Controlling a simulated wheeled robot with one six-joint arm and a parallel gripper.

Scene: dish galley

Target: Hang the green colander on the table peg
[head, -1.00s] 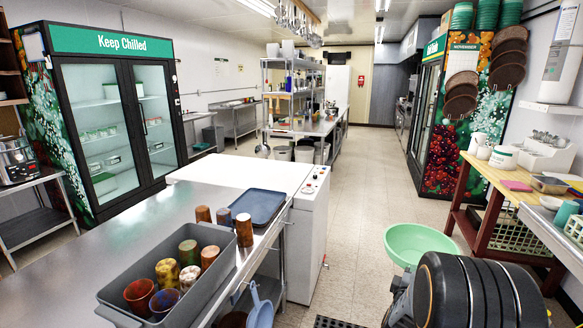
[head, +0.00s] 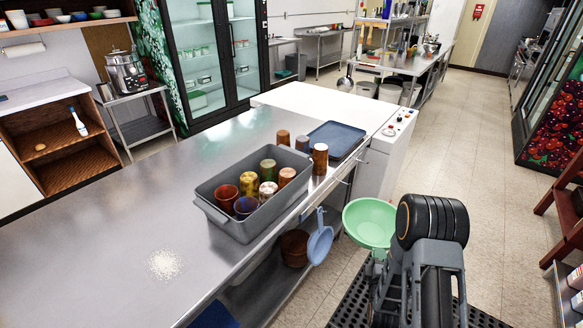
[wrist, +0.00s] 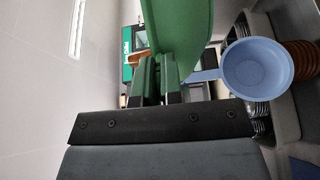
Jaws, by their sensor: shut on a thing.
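The green colander (head: 369,221) is a light green bowl held out over the floor beside the table's right edge in the head view. My gripper (wrist: 158,85) is shut on the green colander (wrist: 186,28) in the wrist view; in the head view my arm hides most of the grip. A blue colander (head: 320,241) hangs at the table's (head: 110,225) side edge, to the left of the green one. The blue colander (wrist: 256,69) also shows right of my fingers in the wrist view. I cannot make out a free peg clearly.
A grey bin (head: 236,224) of several cups stands on the table near that edge, with a blue tray (head: 337,139) and brown cups behind. White powder (head: 165,264) lies on the tabletop. A black floor mat (head: 349,302) lies below my arm. The aisle floor (head: 475,145) is clear.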

